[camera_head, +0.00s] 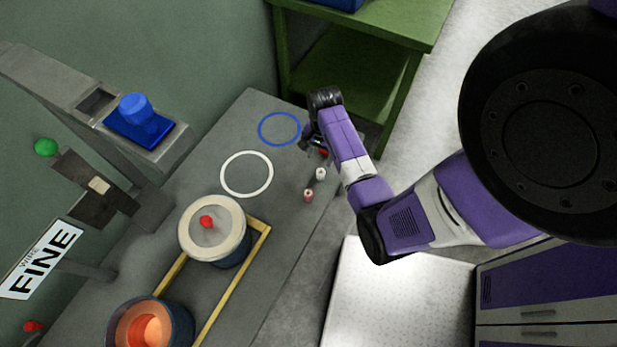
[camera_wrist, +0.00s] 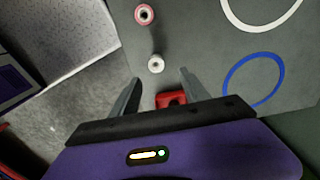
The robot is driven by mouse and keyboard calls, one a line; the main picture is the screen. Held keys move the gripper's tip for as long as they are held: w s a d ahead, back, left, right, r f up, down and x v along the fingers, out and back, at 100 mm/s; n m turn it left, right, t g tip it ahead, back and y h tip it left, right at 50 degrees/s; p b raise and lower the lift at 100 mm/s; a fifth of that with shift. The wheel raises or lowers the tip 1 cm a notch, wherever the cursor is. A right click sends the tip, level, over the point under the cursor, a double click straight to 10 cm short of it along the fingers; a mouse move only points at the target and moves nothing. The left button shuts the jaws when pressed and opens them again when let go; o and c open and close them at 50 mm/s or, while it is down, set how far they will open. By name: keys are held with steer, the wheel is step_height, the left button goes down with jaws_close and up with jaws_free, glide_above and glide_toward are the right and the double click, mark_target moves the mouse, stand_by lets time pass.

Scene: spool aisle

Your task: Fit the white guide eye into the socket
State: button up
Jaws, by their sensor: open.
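The white guide eye (camera_head: 320,174) is a small ring-topped piece standing on the grey bench near its right edge. It also shows in the wrist view (camera_wrist: 156,64), just beyond the fingertips and roughly between their lines. My gripper (camera_wrist: 160,77) is open, with nothing gripped. In the head view my gripper is partly hidden by my own arm. A red block-like piece (camera_wrist: 170,99) lies between the fingers, nearer the palm. A dark square recess (camera_head: 97,101) shows in the grey machine arm at upper left; I cannot tell whether it is the socket.
A red-and-white piece (camera_wrist: 145,14) stands beyond the white one. A white ring (camera_head: 247,174) and a blue ring (camera_head: 280,129) mark the bench. A spool (camera_head: 212,229), a yellow frame (camera_head: 262,238) and an orange-cored spool (camera_head: 150,328) are at left. A green table (camera_head: 350,80) stands behind.

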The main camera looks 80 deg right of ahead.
mark_target(321, 171)
steer(key=shift+a+f, duration=0.2)
steer(key=shift+f, duration=0.95)
steer(key=shift+s+f, duration=0.15)
steer(key=shift+f, duration=1.25)
steer(key=shift+s+f, duration=0.1)
steer(key=shift+f, duration=1.25)
steer(key=shift+c, duration=0.2)
jaws_close()
